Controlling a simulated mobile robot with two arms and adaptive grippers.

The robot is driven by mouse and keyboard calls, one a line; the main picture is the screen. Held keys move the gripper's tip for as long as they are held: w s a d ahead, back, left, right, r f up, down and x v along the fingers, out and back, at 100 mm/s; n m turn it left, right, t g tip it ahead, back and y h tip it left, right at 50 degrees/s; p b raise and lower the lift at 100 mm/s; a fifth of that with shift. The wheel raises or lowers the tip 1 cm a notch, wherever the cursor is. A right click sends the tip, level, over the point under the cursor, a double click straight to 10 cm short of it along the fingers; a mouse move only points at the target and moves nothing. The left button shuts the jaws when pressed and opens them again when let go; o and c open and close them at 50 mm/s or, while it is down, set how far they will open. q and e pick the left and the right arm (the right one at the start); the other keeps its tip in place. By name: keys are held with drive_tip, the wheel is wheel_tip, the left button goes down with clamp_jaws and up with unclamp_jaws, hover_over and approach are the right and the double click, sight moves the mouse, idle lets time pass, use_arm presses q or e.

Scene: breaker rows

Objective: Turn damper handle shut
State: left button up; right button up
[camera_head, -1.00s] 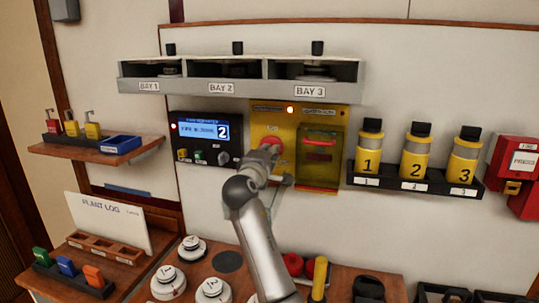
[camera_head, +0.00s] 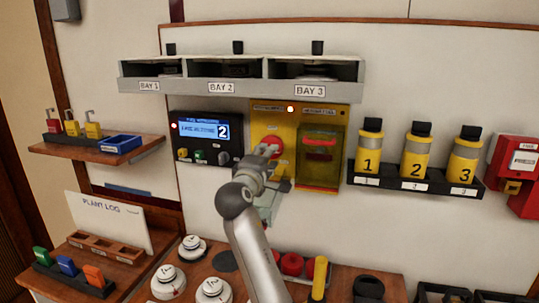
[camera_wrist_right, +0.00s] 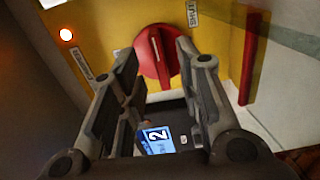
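The damper handle (camera_head: 271,146) is a red round knob with a raised bar on the yellow panel (camera_head: 258,117) under the bays. In the right wrist view the knob (camera_wrist_right: 154,57) shows between and beyond my fingers, its bar running roughly up and down the picture. A "SHUT" label (camera_wrist_right: 193,14) is on the panel beside it. My right gripper (camera_head: 272,153) is open in front of the knob; its two fingers (camera_wrist_right: 158,62) stand apart on either side of the bar. I cannot tell whether they touch it. My left gripper is not in view.
A clear-covered box (camera_head: 320,158) sits right of the knob, and a display unit (camera_head: 205,138) sits left of it. Yellow canisters (camera_head: 416,152) stand in a rack farther right. Detectors and a yellow-handled item (camera_head: 319,278) are on the bench below.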

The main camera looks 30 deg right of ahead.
drive_tip(key=v, duration=0.8)
drive_tip(key=shift+s+a, duration=0.25)
drive_tip(key=shift+s, duration=0.05)
drive_tip(key=shift+f, duration=0.1)
